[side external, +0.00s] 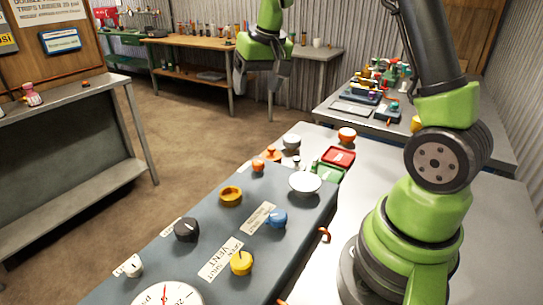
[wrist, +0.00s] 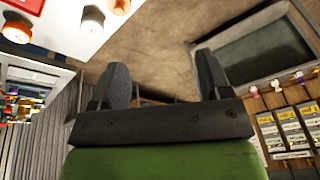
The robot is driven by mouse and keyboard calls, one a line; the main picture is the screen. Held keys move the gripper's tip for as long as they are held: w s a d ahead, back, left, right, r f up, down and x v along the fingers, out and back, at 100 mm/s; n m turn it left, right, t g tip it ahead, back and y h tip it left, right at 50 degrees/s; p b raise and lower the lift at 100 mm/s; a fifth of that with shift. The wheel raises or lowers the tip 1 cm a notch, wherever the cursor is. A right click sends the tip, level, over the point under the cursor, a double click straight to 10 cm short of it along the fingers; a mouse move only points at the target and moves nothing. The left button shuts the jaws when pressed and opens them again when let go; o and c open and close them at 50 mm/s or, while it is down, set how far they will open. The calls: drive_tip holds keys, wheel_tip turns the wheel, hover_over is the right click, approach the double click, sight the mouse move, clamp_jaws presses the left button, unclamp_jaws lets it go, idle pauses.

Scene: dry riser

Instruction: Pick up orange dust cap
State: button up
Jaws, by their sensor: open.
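Several small orange pieces are on the bench and its blue-grey panel, and I cannot tell for sure which one is the dust cap. A round orange piece (side external: 258,166) sits at the panel's far end, with a flatter orange piece (side external: 272,154) just behind it. My gripper (side external: 257,88) is open and empty, high above and beyond the far end of the panel. In the wrist view its two fingers (wrist: 163,75) are spread apart with only floor between them; an orange piece (wrist: 121,5) is at the top edge.
A red tray (side external: 339,155), green tray (side external: 328,172) and white dish (side external: 305,184) stand close together. The panel carries an amber ring (side external: 231,195), black knob (side external: 187,230), blue knob (side external: 277,218), yellow knob (side external: 241,263) and gauge (side external: 167,297). Floor lies beyond the bench.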

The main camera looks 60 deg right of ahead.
drive_tip(key=g, duration=0.2)
approach(272, 148)
drive_tip(key=shift+m, duration=0.4)
drive_tip(key=f, duration=0.3)
drive_tip(key=w+f, duration=0.1)
drive_tip(key=f, duration=0.2)
drive_tip(key=shift+w+d, duration=0.1)
drive_tip(key=shift+d, duration=0.05)
drive_tip(key=shift+w+d+f, duration=0.1)
drive_tip(key=shift+d+f, duration=0.05)
drive_tip(key=shift+f, duration=2.8)
drive_tip(key=c, duration=0.6)
